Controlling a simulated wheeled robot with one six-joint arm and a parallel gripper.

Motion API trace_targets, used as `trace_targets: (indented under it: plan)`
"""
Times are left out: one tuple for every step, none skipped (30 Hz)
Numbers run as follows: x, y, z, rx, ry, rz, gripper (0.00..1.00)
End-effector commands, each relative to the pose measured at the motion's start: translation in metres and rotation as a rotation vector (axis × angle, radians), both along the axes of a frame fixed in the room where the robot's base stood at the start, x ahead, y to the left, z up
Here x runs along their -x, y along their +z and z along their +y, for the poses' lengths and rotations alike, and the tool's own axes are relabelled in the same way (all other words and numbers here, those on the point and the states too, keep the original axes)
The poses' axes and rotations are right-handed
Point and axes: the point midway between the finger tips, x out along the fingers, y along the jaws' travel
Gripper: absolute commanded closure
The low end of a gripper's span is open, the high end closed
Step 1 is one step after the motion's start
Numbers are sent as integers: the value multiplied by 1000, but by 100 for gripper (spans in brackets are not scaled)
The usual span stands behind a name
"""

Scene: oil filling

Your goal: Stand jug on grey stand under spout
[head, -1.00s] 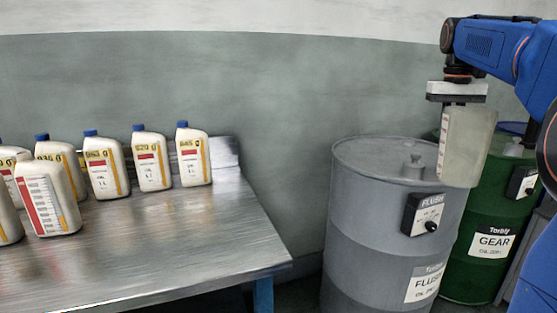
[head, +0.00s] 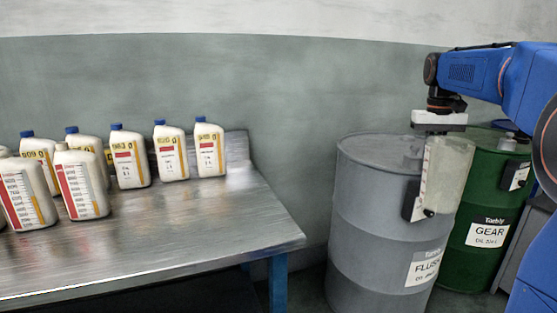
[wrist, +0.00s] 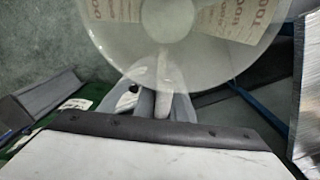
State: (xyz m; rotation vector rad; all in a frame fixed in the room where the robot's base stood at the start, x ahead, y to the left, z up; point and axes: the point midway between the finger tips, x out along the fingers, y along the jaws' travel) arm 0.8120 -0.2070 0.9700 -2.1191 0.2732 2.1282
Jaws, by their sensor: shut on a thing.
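The translucent jug (head: 449,172) with a pale scale strip hangs upright under my gripper (head: 438,122) in the head view. My gripper is shut on it from above. The jug is in front of the grey flush drum (head: 375,215) and partly covers the drum's dark control box (head: 411,204). In the wrist view, a large translucent round part of the jug (wrist: 170,35) fills the top, with mirrored markings showing through. My gripper's dark-edged body (wrist: 160,132) fills the bottom there. I cannot make out the grey stand or the spout in either view.
A green gear drum (head: 483,220) stands right of the grey drum, close to it. A metal table (head: 190,225) at the left holds several white oil bottles (head: 165,150) with blue caps. A floor gap separates table and grey drum.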

Motion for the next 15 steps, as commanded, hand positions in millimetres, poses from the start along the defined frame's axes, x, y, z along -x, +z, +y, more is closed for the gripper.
trace_targets:
  plan:
    - [-3, -14, 4, -1, 6, 4, 100]
    - [-5, -23, 6, -1, 10, 5, 100]
    - [-8, -35, 9, -1, 14, 5, 100]
    - [-11, -44, 11, -1, 18, 6, 100]
    - [-14, -57, 14, -2, 23, 8, 100]
    - [-18, -71, 18, -2, 28, 7, 100]
    - [-22, -86, 21, -2, 33, 7, 100]
    - [-25, -100, 25, -2, 39, 7, 100]
    - [-31, -121, 30, -2, 47, 10, 100]
    - [-35, -137, 33, -2, 53, 9, 100]
    - [-39, -152, 37, -2, 59, 9, 100]
    - [-44, -173, 42, -2, 67, 10, 100]
    - [-48, -188, 46, -2, 73, 9, 100]
    - [-53, -203, 49, -2, 79, 9, 100]
    - [-58, -224, 54, -2, 86, 10, 100]
